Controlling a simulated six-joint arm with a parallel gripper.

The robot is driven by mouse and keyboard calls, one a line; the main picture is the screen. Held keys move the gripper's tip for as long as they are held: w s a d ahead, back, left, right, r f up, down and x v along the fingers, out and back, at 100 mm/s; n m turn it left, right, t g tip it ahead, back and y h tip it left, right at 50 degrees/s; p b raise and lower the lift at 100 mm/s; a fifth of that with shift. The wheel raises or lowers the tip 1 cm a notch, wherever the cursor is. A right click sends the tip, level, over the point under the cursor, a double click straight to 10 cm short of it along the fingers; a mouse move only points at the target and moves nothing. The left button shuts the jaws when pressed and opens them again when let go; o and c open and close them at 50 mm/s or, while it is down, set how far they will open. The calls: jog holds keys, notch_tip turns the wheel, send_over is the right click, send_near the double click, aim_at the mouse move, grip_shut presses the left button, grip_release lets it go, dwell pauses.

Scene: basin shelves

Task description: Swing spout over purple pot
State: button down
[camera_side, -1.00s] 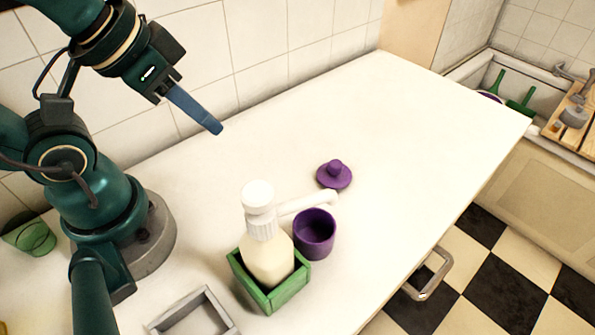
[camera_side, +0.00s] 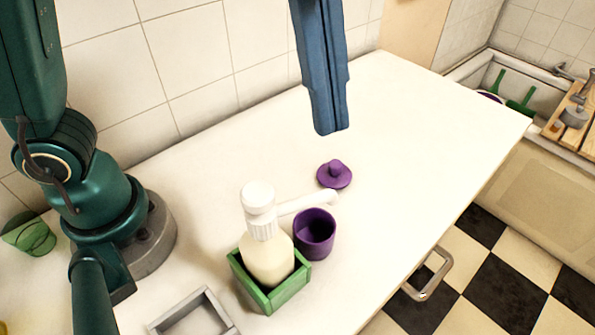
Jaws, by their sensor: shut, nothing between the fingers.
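A cream pump bottle (camera_side: 267,262) with a white cap (camera_side: 257,196) stands upright in a green square holder (camera_side: 272,298) on the counter. Its white spout (camera_side: 297,203) points right and slightly back, passing behind the purple pot (camera_side: 315,236). The spout's tip is near the pot's back rim, and I cannot tell exactly how far it overhangs. The pot is open and stands to the right of the bottle. A purple lid with a knob (camera_side: 334,175) lies behind the pot. My gripper (camera_side: 331,131) is shut and empty, pointing down above the counter, behind the lid and spout.
A grey square tray (camera_side: 194,314) sits at the front left. A green glass (camera_side: 30,236) stands at the far left. The counter's right half (camera_side: 430,140) is clear. A drawer handle (camera_side: 428,275) juts from the front edge. A basin with utensils (camera_side: 520,85) is at the right.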

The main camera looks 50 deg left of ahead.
aim_at(316, 193)
notch_tip(316, 193, down, 11)
jog(key=shift+d+g, duration=0.3)
jog(key=shift+d, duration=0.05)
dwell(0.6)
jog(key=shift+r, duration=0.1)
jog(key=a+n, duration=0.1)
jog(key=n+t, duration=0.1)
jog(key=n, duration=0.1)
jog(key=shift+w+a, duration=0.25)
jog(key=shift+a, duration=0.1)
jog(key=shift+w+a+n, duration=0.15)
jog(key=shift+a+n, duration=0.15)
jog(key=shift+a, duration=0.2)
jog(key=shift+d, duration=0.15)
